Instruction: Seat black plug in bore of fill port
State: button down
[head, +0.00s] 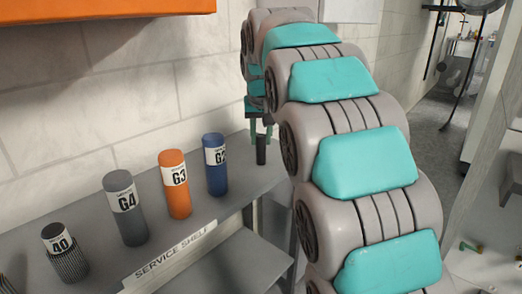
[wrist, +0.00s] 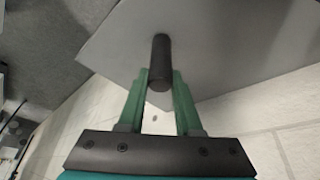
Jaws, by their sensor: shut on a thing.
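The black plug (head: 261,151) is a short dark cylinder, upright at the far right end of the grey shelf in the head view. My gripper (head: 261,133) is shut on its upper part from above, with green fingers on either side. In the wrist view my gripper (wrist: 158,82) has the plug (wrist: 160,55) between its fingers, the plug extending past the tips over the grey shelf surface. I cannot tell whether the plug's lower end touches the shelf. I cannot make out the fill port or its bore in either view.
A tiled wall (head: 130,100) stands close behind. An orange panel (head: 100,5) is at upper left.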

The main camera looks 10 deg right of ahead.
jog(key=shift+r, duration=0.15)
jog(key=shift+r, duration=1.5)
jog(key=shift+s+r, duration=0.1)
jog(key=shift+s, duration=0.1)
jog(key=s+d+r+b, duration=0.1)
jog(key=s+b, duration=0.1)
jog(key=s, duration=1.3)
jog(key=shift+s+d+r, duration=0.25)
jog(key=shift+s+d, duration=0.05)
jog(key=shift+d, duration=0.05)
